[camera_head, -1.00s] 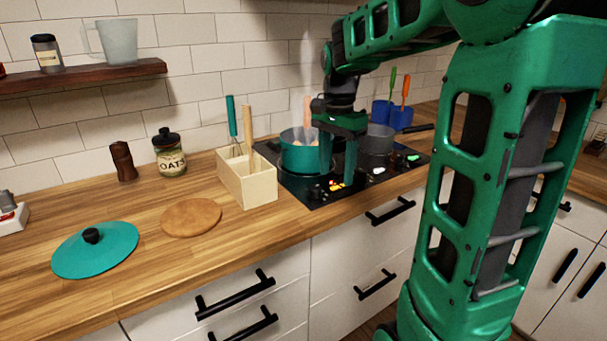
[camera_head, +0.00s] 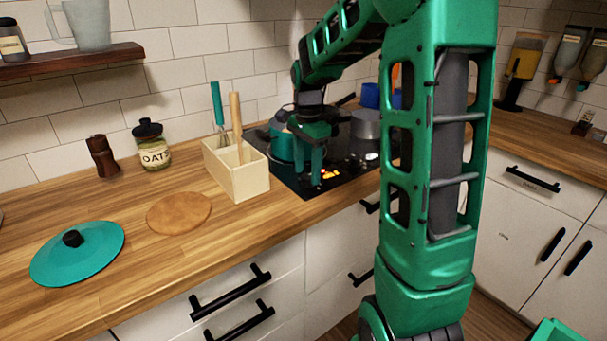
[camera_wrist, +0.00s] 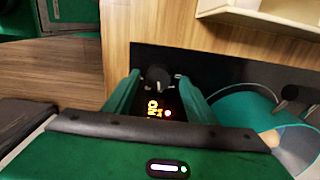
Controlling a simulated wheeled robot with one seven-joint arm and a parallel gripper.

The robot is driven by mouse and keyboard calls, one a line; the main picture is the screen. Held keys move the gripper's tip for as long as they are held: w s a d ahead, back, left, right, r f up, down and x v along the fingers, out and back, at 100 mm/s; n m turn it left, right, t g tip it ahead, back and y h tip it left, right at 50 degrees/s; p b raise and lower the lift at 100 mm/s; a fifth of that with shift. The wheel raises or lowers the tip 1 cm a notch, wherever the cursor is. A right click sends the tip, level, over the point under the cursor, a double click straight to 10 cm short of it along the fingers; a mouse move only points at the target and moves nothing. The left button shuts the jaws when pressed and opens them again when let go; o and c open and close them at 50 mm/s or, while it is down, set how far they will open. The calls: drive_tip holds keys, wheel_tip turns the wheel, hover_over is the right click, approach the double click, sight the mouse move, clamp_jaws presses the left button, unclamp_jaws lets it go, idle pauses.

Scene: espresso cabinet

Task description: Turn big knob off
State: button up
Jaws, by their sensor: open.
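The big knob (camera_wrist: 157,77) is black and sits on the front strip of the black cooktop (camera_head: 345,180). In the wrist view it shows between the tips of my gripper (camera_wrist: 159,82), with a finger on each side. I cannot tell whether either finger touches it. Beside it are a glowing orange "ON" display (camera_wrist: 153,107) and a red light (camera_wrist: 168,113). In the head view, my gripper (camera_head: 309,182) points down at the cooktop's front edge and its fingers largely hide the knob. The lit display (camera_head: 330,174) shows just right of them.
A teal pot (camera_head: 281,146) stands close behind my gripper, and a grey pot (camera_head: 366,128) stands to the right. A wooden utensil box (camera_head: 243,178) is close on the left. A teal lid (camera_head: 80,255) and a round board (camera_head: 178,213) lie on the counter.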

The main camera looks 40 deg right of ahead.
drive_tip(key=shift+f, duration=0.75)
drive_tip(key=shift+c, duration=0.6)
drive_tip(key=c, duration=0.9)
